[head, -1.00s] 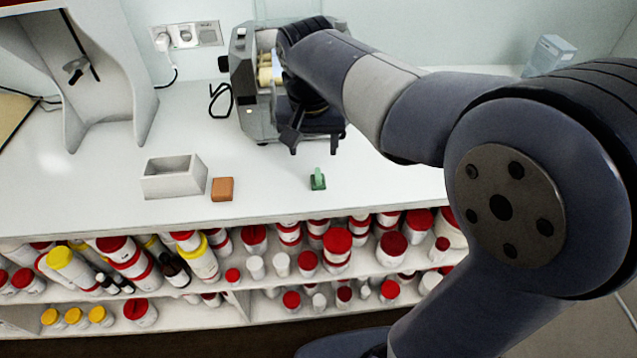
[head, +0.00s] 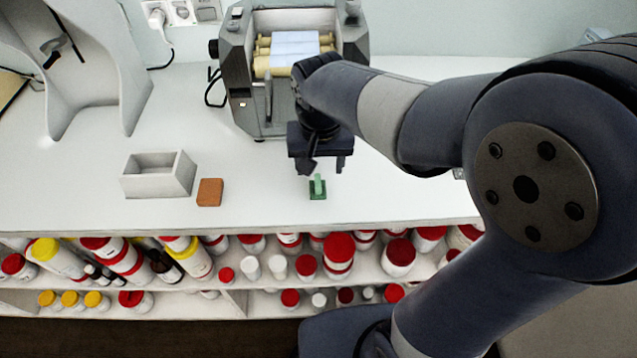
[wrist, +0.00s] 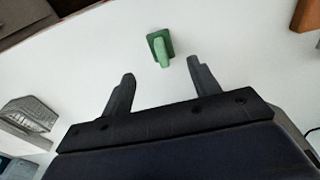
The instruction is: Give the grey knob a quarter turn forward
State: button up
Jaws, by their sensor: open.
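The mill (head: 240,85) stands at the back of the white bench, with cream rollers (head: 263,65) and a pale blue-white band across them. Small grey knobs sit on its top corners, one at the left (head: 235,12) and one at the right (head: 352,9). A dark knob (head: 213,48) sticks out of its left side. I cannot tell for sure which is the grey knob of the task. My gripper (head: 326,166) is open and empty, pointing down in front of the mill, apart from all knobs. The wrist view shows its two spread fingers (wrist: 162,72). My arm hides the mill's lower right front.
A small green block with an upright tab (head: 318,188) lies just in front of my gripper; it also shows in the wrist view (wrist: 159,47). A grey open box (head: 157,187) and an orange-brown block (head: 210,192) stand left. Shelves of jars (head: 338,250) lie below the bench edge.

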aim_at(318, 180)
jog(key=f, duration=0.6)
jog(key=shift+w+a+f, duration=0.15)
jog(key=shift+w+f, duration=0.2)
jog(key=c, duration=1.1)
jog(key=shift+r, duration=0.15)
